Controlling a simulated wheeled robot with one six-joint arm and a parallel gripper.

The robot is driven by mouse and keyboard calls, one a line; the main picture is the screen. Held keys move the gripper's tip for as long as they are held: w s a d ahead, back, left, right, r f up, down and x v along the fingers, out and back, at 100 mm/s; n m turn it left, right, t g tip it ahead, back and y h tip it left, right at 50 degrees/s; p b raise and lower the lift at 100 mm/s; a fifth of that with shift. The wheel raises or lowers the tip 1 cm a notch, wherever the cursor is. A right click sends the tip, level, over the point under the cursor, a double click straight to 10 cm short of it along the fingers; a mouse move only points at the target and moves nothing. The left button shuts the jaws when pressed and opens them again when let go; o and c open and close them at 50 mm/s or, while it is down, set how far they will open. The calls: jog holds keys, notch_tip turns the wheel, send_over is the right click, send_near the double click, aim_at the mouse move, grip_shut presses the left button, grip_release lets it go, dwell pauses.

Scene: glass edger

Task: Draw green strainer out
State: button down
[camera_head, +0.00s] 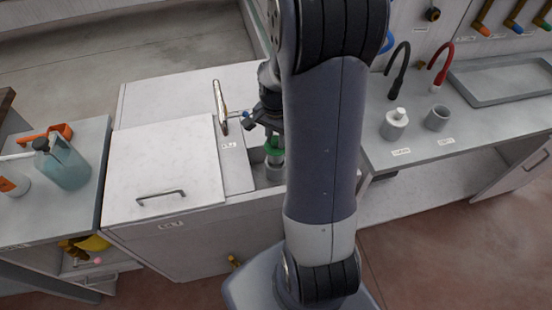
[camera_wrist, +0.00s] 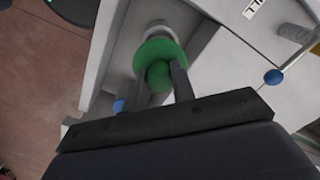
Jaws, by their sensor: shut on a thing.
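The green strainer (camera_wrist: 172,52) shows in the wrist view as a green disc with a round green knob. My gripper (camera_wrist: 162,82) is shut on the knob, with one dark finger on each side. Below the disc is a pale grey cylindrical part (camera_wrist: 158,30), in the recess of the white cabinet. In the head view the strainer (camera_head: 274,146) is a small green ring below my gripper (camera_head: 270,128), above a grey cylinder (camera_head: 275,170) in the open recess. My arm hides part of this area. I cannot tell how far the strainer sits inside the cylinder.
A white lid with a handle (camera_head: 165,165) lies left of the recess. A metal tap-like lever (camera_head: 220,105) stands behind it. A blue-knobbed rod (camera_wrist: 273,76) is close to my gripper.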

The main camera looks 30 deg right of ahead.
jog(key=shift+r+p, duration=0.35)
jog(key=shift+r, duration=0.35)
notch_tip(320, 180, up, 4)
jog(key=p, duration=0.3)
jog(key=shift+f, duration=0.1)
